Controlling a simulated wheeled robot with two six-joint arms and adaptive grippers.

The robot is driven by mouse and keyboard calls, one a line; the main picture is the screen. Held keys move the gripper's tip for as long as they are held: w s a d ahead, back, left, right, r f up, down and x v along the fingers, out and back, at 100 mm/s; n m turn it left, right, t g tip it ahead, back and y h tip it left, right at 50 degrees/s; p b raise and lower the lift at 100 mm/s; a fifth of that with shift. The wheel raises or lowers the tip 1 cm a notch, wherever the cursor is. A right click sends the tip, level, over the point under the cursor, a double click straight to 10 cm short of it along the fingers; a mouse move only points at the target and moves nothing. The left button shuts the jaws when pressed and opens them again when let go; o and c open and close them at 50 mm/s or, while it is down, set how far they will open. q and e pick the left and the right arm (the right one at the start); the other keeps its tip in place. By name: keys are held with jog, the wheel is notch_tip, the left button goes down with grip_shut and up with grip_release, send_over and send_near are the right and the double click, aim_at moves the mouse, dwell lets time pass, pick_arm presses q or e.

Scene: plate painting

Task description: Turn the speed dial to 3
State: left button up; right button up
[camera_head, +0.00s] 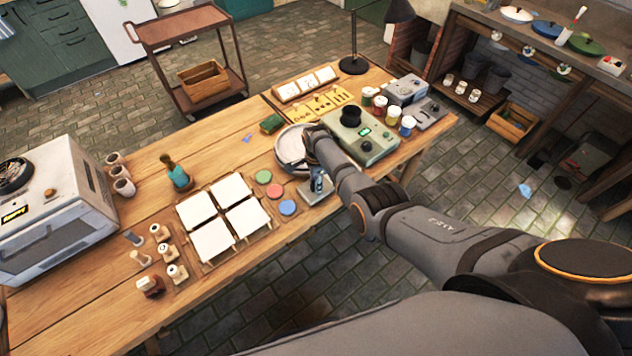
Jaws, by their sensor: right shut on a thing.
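A grey-green control box (376,148) with a small lit green display stands near the right end of the wooden table. A large black knob (351,116) sits on its top, and smaller controls show on its face. I cannot read a speed setting. My right gripper (309,133) reaches over the pale round dish or wheel (289,150), just left of the box. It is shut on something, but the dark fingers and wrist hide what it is. It looks apart from the large black knob. My left gripper is not in view.
Paint jars (381,106) and a grey device (405,91) stand behind the box. A black lamp (354,64) stands at the back edge. White tiles (211,242), colored discs (287,208) and a small grey stand (316,190) lie in front. Table space left of the tiles is partly clear.

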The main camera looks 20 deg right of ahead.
jog(key=shift+r, duration=0.1)
dwell(0.3)
jog(key=o, duration=1.2)
jog(key=shift+c, duration=0.2)
notch_tip(320, 180, up, 12)
